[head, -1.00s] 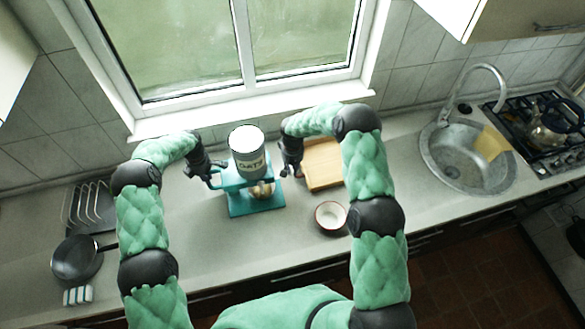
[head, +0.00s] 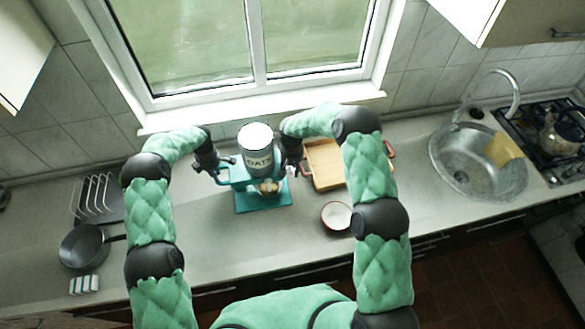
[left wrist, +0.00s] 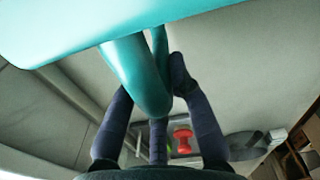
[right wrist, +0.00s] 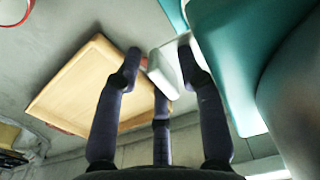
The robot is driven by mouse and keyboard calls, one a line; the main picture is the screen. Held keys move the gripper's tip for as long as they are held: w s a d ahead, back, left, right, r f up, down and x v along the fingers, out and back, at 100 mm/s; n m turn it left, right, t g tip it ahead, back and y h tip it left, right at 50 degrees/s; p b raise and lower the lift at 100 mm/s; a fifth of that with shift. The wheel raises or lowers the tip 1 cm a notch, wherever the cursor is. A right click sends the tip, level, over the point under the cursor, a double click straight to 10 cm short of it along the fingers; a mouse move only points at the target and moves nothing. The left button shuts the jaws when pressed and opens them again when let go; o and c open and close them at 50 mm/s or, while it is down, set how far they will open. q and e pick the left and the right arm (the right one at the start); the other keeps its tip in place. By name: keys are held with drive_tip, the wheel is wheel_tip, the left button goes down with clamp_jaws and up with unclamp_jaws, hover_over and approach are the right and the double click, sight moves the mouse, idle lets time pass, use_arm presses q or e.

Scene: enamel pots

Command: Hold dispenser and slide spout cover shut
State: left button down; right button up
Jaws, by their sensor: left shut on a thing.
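The dispenser has a white canister (head: 257,148) with dark lettering on a teal stand (head: 263,198), upright on the counter. My left gripper (head: 226,172) is shut on the teal loop handle (left wrist: 140,75) at the dispenser's left side. My right gripper (head: 292,166) is at the dispenser's right side. In the right wrist view its fingers are apart, on either side of a pale tab (right wrist: 166,72) next to the teal body (right wrist: 222,70). I cannot tell whether they touch the tab. The spout opening is hidden in both wrist views.
A wooden tray (head: 326,179) with red handles lies right of the dispenser, close to my right gripper. A small bowl (head: 336,216) stands in front of it. A pan (head: 83,247), a rack (head: 96,198) and a striped sponge (head: 84,284) are at left. The sink (head: 470,165) is at right.

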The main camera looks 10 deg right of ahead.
drive_tip(key=shift+a, duration=0.1)
drive_tip(key=d+r, duration=0.3)
drive_tip(key=r, duration=0.9)
drive_tip(key=s+a+f+y, duration=0.3)
drive_tip(key=s+a+f, duration=0.2)
drive_tip(key=s+f, duration=0.8)
drive_tip(key=s+a+f+m, duration=0.1)
drive_tip(key=s, duration=0.7)
drive_tip(key=s+a+f+y, duration=0.1)
drive_tip(key=s+f, duration=0.1)
drive_tip(key=s, duration=0.7)
drive_tip(key=shift+s+m, duration=0.2)
drive_tip(key=shift+m, duration=0.2)
drive_tip(key=shift+a, duration=0.1)
